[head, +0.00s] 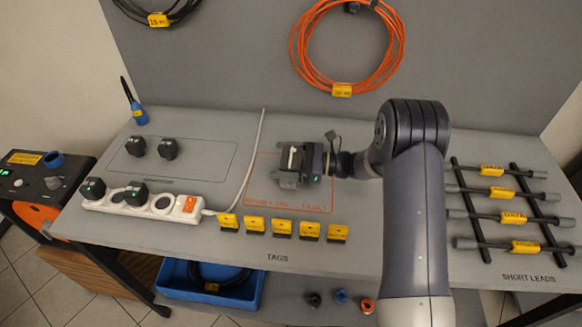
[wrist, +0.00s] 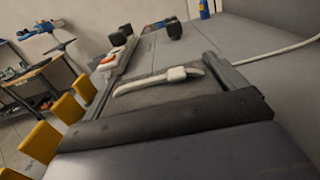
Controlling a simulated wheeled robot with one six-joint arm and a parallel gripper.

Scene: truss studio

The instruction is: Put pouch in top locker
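I cannot make out a pouch or a locker in either view. My gripper (head: 287,165) is low over the red-outlined area (head: 322,211) of the grey bench (head: 365,248), pointing left. Its two fingers are spread apart in the wrist view (wrist: 155,80). A small white item with a thin curved strip (wrist: 165,78) shows between the fingers, and it also shows in the head view (head: 293,158). I cannot tell what it is or whether a finger touches it. The bench under the gripper is partly hidden.
A white power strip (head: 148,204) with black plugs stands at left, its white cable (head: 250,160) running near my gripper. Several yellow tags (head: 282,229) line the front. Short leads (head: 500,192) lie on black bars at right. An orange cable coil (head: 300,52) hangs behind.

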